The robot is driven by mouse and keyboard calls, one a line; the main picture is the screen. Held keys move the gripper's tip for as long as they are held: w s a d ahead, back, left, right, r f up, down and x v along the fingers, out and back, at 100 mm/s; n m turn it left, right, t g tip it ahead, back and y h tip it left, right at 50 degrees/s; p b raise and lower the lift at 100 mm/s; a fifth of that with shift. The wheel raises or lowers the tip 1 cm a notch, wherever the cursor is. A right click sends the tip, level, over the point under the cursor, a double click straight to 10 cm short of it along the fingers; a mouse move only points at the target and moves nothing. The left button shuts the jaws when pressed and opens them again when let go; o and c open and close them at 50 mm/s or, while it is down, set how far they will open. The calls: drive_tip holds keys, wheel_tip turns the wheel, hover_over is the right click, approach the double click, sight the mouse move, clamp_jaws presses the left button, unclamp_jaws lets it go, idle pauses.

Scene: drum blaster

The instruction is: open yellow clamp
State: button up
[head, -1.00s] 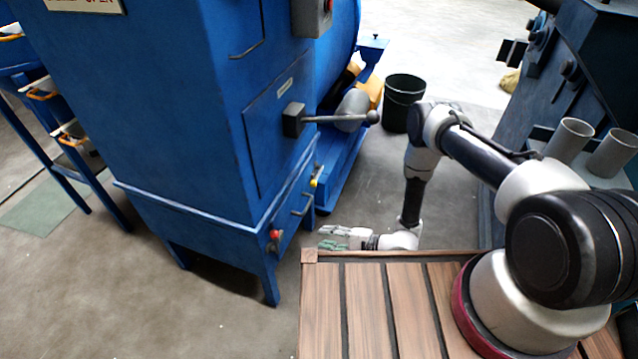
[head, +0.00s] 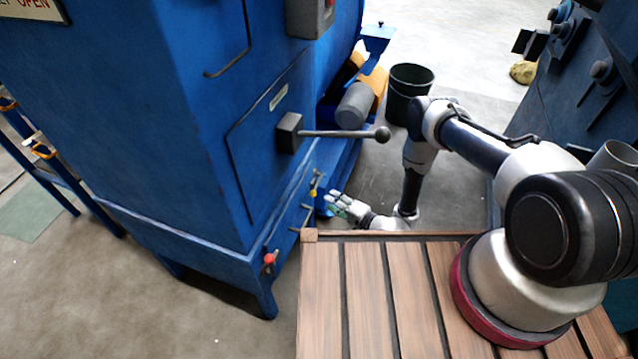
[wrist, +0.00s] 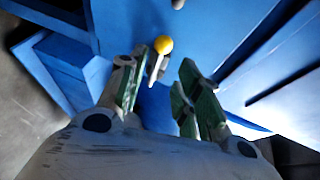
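The yellow clamp shows as a small yellow knob (head: 313,192) on the lower side panel of the blue machine. In the wrist view its round yellow ball (wrist: 163,44) sits on a grey stem, just beyond the fingertips and nearer the left finger. My gripper (head: 336,204) is just right of the clamp in the head view. In the wrist view my gripper (wrist: 160,85) has its green-padded fingers apart, with nothing held between them. The stem partly overlaps the left finger in the picture; I cannot tell whether they touch.
A red knob (head: 270,259) is lower on the same panel. A long lever with a ball end (head: 345,134) sticks out above my gripper. A black bin (head: 405,92) stands behind my arm. The slatted wooden deck (head: 372,300) is in front.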

sight(318, 184)
drive_tip(key=x, duration=0.8)
drive_tip(key=shift+c, duration=0.4)
drive_tip(key=shift+d, duration=0.1)
clamp_jaws()
